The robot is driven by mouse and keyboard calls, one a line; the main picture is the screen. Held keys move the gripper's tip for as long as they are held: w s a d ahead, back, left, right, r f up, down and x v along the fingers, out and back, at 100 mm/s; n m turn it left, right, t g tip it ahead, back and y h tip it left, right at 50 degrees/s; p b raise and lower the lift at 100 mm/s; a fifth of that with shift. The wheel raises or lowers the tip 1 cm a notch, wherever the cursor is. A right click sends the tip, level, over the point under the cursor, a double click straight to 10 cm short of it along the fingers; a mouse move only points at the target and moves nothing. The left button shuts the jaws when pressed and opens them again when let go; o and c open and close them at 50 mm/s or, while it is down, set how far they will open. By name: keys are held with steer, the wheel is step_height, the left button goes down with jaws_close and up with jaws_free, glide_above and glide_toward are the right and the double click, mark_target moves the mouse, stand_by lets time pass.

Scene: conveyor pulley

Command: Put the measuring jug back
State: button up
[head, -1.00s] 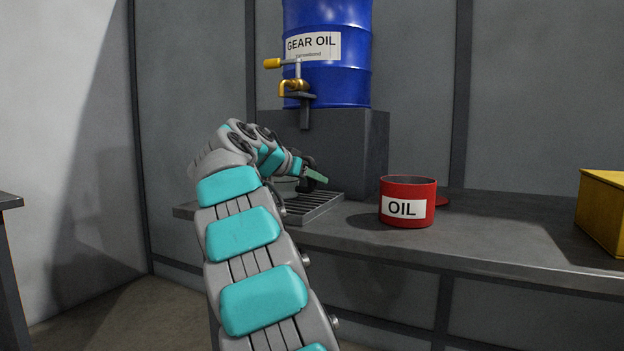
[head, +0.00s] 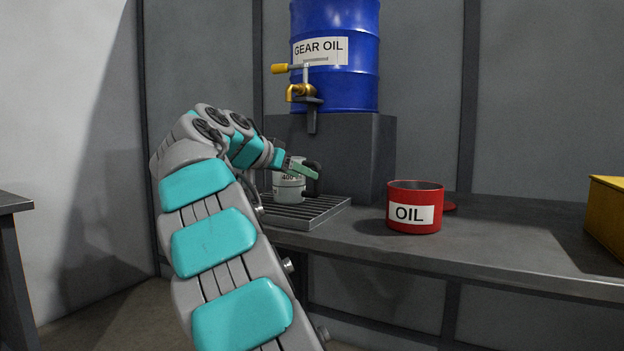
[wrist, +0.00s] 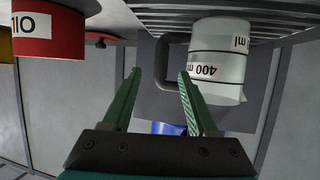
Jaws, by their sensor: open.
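The measuring jug (head: 287,188) is pale and translucent with a "400 ml" label and a dark handle. It stands on the slatted drip tray (head: 325,208) below the drum's tap (head: 302,92). My gripper (head: 304,171) is at the jug's upper part, near its handle, and hides some of it. In the wrist view, which is upside down, the jug (wrist: 222,60) is right of centre. The open green fingers of my gripper (wrist: 159,75) point towards its handle (wrist: 160,62), which shows in the gap between them. I cannot tell whether a finger touches the jug.
The blue gear oil drum (head: 345,80) sits on a grey block (head: 360,150). A yellow box (head: 608,215) is at the right edge.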

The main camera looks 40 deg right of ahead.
steer(key=shift+v, duration=1.9)
